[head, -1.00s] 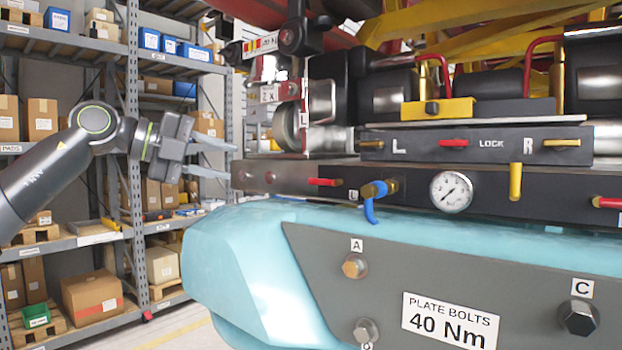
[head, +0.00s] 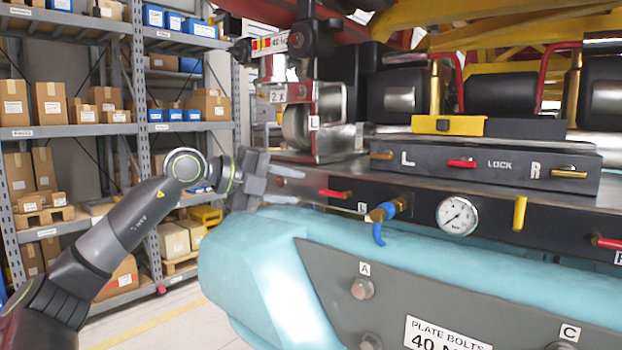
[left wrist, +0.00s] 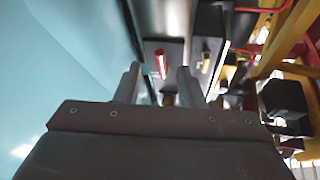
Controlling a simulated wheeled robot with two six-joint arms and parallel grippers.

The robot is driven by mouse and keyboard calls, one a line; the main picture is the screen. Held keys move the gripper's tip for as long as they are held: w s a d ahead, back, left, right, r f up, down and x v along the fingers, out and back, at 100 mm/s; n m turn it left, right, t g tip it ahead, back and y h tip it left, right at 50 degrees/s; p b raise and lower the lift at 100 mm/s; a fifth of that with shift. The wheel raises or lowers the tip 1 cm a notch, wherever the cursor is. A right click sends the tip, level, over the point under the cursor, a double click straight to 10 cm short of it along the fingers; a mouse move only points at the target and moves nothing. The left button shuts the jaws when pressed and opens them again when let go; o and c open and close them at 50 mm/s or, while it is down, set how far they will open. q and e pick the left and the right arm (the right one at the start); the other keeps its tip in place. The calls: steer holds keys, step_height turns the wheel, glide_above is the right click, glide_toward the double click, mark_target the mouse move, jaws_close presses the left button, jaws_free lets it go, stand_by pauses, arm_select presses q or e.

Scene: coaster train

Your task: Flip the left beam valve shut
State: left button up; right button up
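The left beam valve has a red handle (head: 335,194) on the dark beam (head: 403,203), near a small L label (head: 362,208). The handle lies roughly level along the beam. My left gripper (head: 289,185) is open and empty, just left of the handle, its fingers one above the other and pointing at it. In the left wrist view the red handle (left wrist: 161,64) appears between the two open fingertips (left wrist: 160,76), beyond them. No contact shows. My right gripper is not in view.
A brass fitting with a blue lever (head: 380,224) and a gauge (head: 457,215) are right of the handle. The lock panel (head: 420,152) stands above. The pale blue body (head: 250,245) bulges out below. Another red handle (head: 608,242) is at far right.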

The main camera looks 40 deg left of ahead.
mark_target(335, 193)
arm_select(q)
steer(key=p+x, duration=0.1)
steer(key=x, duration=0.2)
steer(key=shift+d+r+p, duration=0.1)
steer(key=shift+r+p, duration=0.1)
steer(key=shift+p, duration=0.1)
steer(key=shift+p+x, duration=0.45)
steer(key=shift+x, duration=0.75)
steer(key=shift+f, duration=0.15)
jaws_close()
